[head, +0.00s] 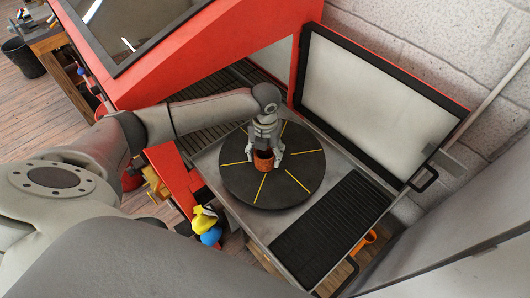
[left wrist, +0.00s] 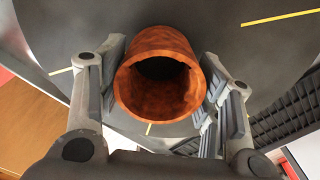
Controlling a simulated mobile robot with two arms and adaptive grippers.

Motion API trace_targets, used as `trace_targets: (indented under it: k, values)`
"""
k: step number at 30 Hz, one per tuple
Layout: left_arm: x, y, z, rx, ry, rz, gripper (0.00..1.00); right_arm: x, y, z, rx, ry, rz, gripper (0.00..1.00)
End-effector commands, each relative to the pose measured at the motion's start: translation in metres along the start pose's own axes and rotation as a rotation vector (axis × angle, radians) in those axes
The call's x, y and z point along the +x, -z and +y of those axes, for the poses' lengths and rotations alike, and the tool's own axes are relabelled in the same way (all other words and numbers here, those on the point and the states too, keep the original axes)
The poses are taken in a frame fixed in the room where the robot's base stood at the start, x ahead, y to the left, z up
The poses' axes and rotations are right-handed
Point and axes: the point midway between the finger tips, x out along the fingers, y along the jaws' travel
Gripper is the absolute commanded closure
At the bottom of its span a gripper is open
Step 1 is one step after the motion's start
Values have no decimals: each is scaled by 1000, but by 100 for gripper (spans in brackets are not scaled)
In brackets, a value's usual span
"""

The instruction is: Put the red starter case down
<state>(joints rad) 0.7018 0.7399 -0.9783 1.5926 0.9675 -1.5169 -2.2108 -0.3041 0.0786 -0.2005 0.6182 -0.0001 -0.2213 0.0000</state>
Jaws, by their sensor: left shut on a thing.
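The red starter case (head: 263,160) is an orange-red, hollow cylinder with an open mouth. It is over the dark round turntable (head: 241,185) with yellow lines, near its middle. My left gripper (head: 265,163) is shut on the case from both sides. In the left wrist view the case (left wrist: 160,93) sits between the two finger pads, its open end facing the camera. I cannot tell whether its lower end touches the turntable. My right gripper is not in view.
The turntable sits on a metal tray in a red cabinet (head: 215,50) with its door (head: 375,95) open to the right. A black ribbed mat (head: 330,215) lies at the front right. Yellow and blue items (head: 207,228) are at the front left edge. The turntable around the case is clear.

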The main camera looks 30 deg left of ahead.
Motion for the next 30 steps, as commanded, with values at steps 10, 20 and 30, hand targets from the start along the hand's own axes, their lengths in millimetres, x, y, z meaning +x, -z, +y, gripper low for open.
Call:
trace_targets:
  k: [10, 20, 30]
  values:
    - [2, 0, 0, 0, -1, 0, 33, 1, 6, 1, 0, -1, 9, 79]
    - [2, 0, 0, 0, -1, 0, 19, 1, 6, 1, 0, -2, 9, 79]
    - [-27, -1, 0, -1, 1, -4, 19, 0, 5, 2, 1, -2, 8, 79]
